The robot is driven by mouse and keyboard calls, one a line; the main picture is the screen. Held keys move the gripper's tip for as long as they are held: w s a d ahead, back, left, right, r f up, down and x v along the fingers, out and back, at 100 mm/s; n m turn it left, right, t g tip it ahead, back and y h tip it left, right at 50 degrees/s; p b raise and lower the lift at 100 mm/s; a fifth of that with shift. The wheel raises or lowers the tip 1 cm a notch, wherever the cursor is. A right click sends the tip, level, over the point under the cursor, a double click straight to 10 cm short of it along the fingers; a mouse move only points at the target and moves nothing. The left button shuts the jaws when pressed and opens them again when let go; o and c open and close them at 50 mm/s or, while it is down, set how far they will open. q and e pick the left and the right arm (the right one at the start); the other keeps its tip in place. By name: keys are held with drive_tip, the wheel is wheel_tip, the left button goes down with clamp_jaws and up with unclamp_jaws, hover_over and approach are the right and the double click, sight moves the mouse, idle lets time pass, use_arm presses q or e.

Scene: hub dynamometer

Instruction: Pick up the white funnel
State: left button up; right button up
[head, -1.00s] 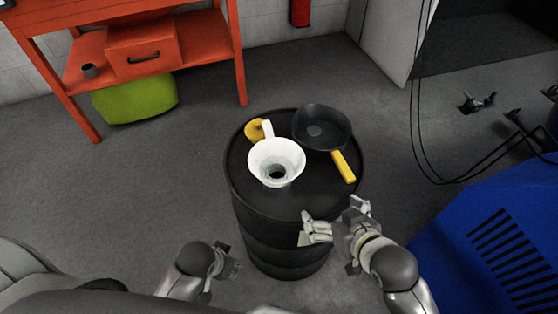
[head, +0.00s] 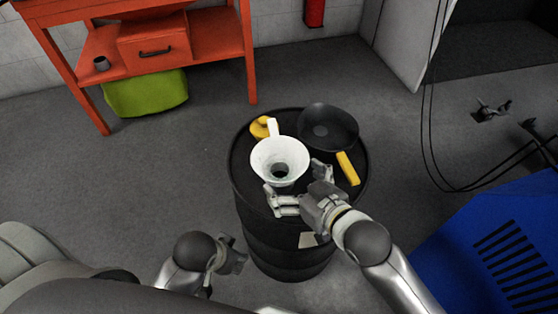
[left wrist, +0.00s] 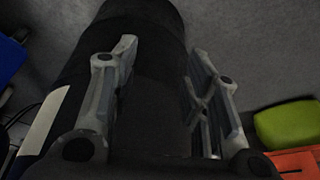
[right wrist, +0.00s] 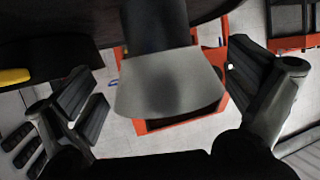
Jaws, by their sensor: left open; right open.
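The white funnel (head: 266,152) stands on top of the black drum (head: 245,185), wide mouth up, in the head view. My right gripper (head: 295,182) is open at the near right side of the funnel, with one finger by its front and the other by its right side. In the right wrist view the funnel (right wrist: 170,85) shows as a grey-white shape between the open fingers (right wrist: 165,90). Whether the fingers touch it I cannot tell. My left gripper (head: 238,259) is open and empty, low beside the drum; its fingers show apart in the left wrist view (left wrist: 160,85).
A black pan (head: 327,127) with a yellow handle (head: 348,168) lies on the drum right of the funnel, close to my right gripper. A yellow object (head: 259,128) sits behind the funnel. An orange workbench (head: 215,45) stands behind, and a blue machine (head: 490,240) at right.

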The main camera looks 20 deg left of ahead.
sight(275, 167)
drive_tip(key=shift+f+b+x, duration=0.2)
drive_tip(key=shift+b+x, duration=0.7)
drive_tip(key=shift+x, duration=1.5)
drive_tip(key=shift+w+f, duration=0.1)
use_arm(q)
drive_tip(key=v, duration=0.4)
drive_tip(key=shift+s+a+r, duration=0.1)
drive_tip(key=shift+r, duration=0.15)
use_arm(e)
drive_tip(key=shift+c, duration=0.4)
drive_tip(key=c, duration=0.6)
